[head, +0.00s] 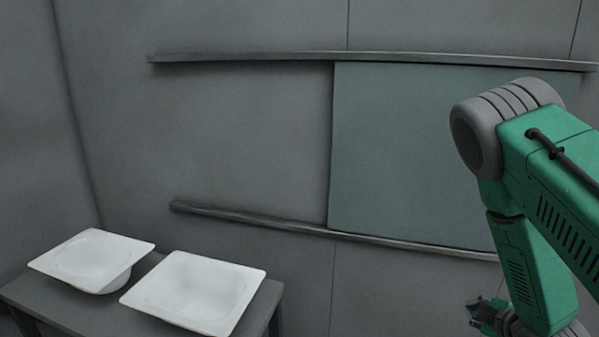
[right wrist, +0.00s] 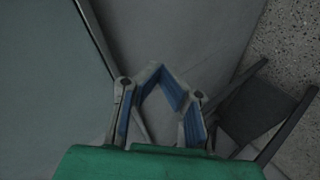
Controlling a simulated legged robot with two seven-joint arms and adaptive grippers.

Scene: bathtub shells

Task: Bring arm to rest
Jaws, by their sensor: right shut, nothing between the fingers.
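My right arm (head: 545,180), green with grey joints, comes in from the right side of the head view and bends downward at its elbow. My right gripper (head: 478,311) is at the lower right of the head view, partly cut by the picture's bottom area. In the right wrist view its blue-padded fingers (right wrist: 160,74) are bent together, shut with nothing between them. My left gripper is in neither view.
Two white bathtub shells, one at left (head: 92,258) and one nearer the middle (head: 196,291), rest on a dark table (head: 50,306). A greenish panel (head: 410,150) hangs between two rails on the grey wall. A dark framed object (right wrist: 255,108) stands on speckled floor (right wrist: 288,40).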

